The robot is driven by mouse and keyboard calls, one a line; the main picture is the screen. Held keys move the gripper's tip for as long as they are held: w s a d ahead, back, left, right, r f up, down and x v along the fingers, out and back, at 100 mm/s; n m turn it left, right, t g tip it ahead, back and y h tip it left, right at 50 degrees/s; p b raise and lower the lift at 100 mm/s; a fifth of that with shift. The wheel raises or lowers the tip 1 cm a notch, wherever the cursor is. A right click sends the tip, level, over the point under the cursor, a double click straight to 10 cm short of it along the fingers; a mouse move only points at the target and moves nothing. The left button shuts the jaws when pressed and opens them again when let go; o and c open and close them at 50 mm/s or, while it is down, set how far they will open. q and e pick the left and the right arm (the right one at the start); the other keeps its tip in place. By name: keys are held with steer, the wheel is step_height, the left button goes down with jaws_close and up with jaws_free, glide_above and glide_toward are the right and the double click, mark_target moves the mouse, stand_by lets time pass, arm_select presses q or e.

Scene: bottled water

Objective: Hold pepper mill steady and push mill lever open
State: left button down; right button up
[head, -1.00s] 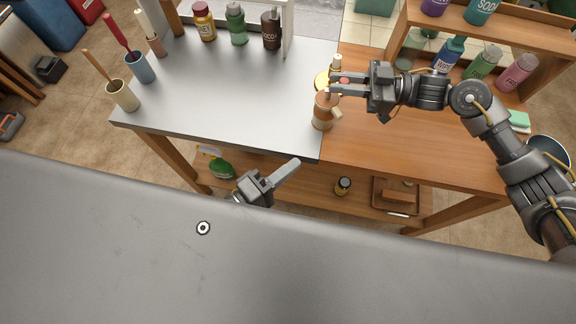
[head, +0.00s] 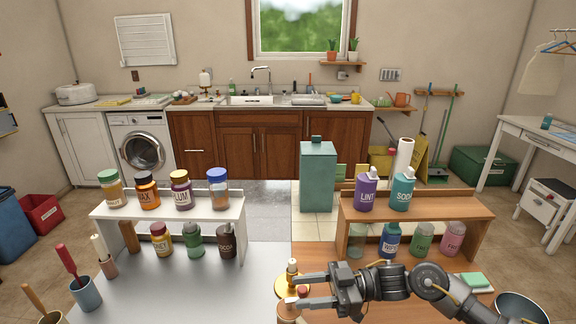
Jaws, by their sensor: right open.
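The brown pepper mill (head: 287,316) stands at the bottom of the head view, near the seam between the grey and wooden tabletops. Only its upper part shows; the frame edge cuts off the rest, and its lever cannot be made out. My right gripper (head: 291,293) comes in from the right and is open. A small red piece (head: 303,291) shows between the fingers. I cannot tell whether a finger touches the mill. My left gripper is out of view.
A white shelf (head: 225,211) with jars stands at left, a wooden shelf (head: 430,207) with bottles at right. The grey tabletop (head: 200,290) is mostly clear.

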steer(key=w+d, duration=0.1)
steer(key=d, duration=0.9)
steer(key=shift+d, duration=0.4)
steer(key=shift+f, duration=0.1)
